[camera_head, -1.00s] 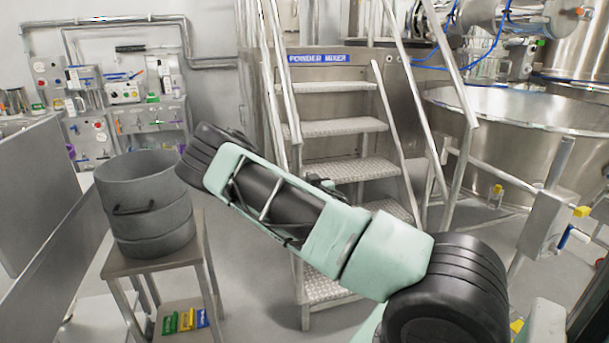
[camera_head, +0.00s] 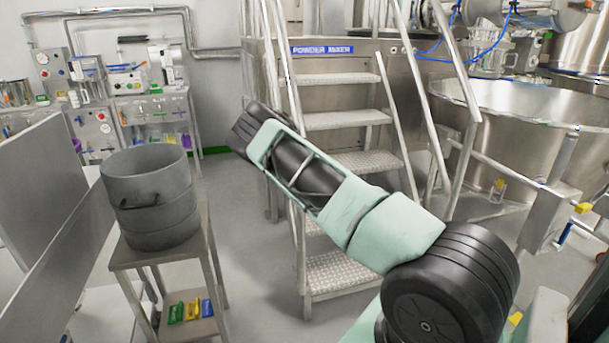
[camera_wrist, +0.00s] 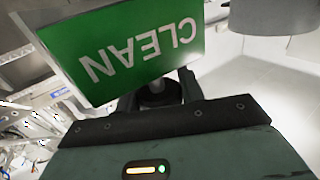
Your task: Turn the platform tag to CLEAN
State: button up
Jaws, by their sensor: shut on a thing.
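The platform tag (camera_wrist: 125,45) fills the upper left of the wrist view as a green plate with white CLEAN lettering, which reads upside down there. My gripper (camera_wrist: 158,92) is at the tag's lower edge, with its dark fingers shut on the tag. The exact contact is partly hidden behind the plate. In the head view neither the tag nor my gripper's fingers can be seen; my arm reaches away to the upper left in front of the steps.
Metal steps (camera_head: 345,120) with handrails lead up to a platform marked POWDER MIXER (camera_head: 321,50). A grey pot (camera_head: 150,195) stands on a small table (camera_head: 185,252) at left, with coloured items on its lower shelf. A large steel vessel (camera_head: 510,150) is at right. Floor shows between table and steps.

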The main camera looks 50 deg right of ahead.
jog(key=shift+w+r, duration=0.1)
jog(key=o, duration=1)
jog(key=shift+s, duration=0.45)
jog(key=shift+s+a+b, duration=0.2)
jog(key=shift+s+b, duration=0.65)
jog(key=shift+s, duration=1.9)
jog(key=shift+s+a+b, duration=0.15)
jog(key=shift+s+b, duration=0.7)
jog(key=shift+s, duration=1.9)
jog(key=shift+s+a+b, duration=0.2)
jog(key=shift+s+b, duration=0.65)
jog(key=shift+s, duration=1.9)
